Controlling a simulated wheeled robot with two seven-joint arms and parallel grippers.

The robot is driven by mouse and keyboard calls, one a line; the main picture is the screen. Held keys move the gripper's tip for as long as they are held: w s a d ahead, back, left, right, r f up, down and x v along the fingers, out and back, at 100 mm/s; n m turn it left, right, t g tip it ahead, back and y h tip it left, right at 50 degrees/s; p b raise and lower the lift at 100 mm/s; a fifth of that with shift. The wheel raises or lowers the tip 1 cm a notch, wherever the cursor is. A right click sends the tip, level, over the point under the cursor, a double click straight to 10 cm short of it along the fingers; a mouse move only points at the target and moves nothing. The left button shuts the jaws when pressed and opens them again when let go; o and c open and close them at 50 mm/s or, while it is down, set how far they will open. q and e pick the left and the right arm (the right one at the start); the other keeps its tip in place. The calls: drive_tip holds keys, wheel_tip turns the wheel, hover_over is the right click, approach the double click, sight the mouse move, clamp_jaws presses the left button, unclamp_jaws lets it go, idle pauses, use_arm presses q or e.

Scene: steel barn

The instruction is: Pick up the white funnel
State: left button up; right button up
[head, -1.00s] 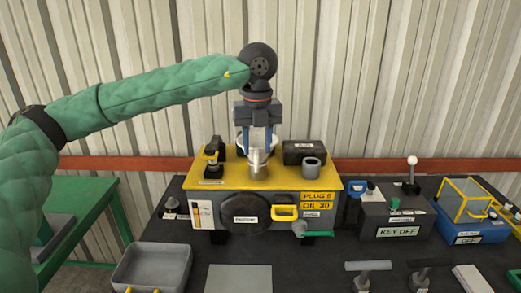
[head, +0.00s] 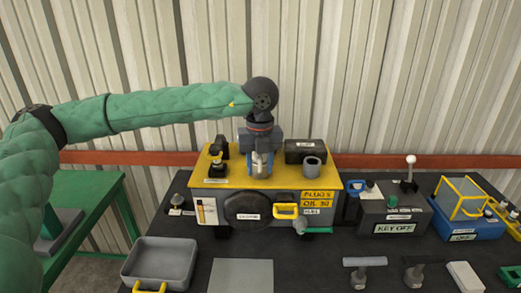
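My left gripper (head: 262,164) points straight down over the yellow-topped machine (head: 226,180). Its two fingers are apart, one on each side of a pale, silvery upright piece. The white funnel's bowl is not clearly visible now, as the gripper body covers the place where it showed earlier. I cannot tell whether the pale piece is the funnel or the metal neck below it, or whether the fingers touch it. My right gripper is out of view.
On the machine's top, a black box (head: 305,146) and a grey cup (head: 312,166) stand right of the gripper, and a dark valve (head: 217,168) stands left. A grey tray (head: 160,262) and flat plate (head: 241,275) lie in front. The key box (head: 395,215) stands right.

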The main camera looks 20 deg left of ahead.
use_arm(q)
drive_tip(key=shift+s+f, duration=0.1)
drive_tip(key=shift+s, duration=0.05)
drive_tip(key=shift+c, duration=0.2)
clamp_jaws()
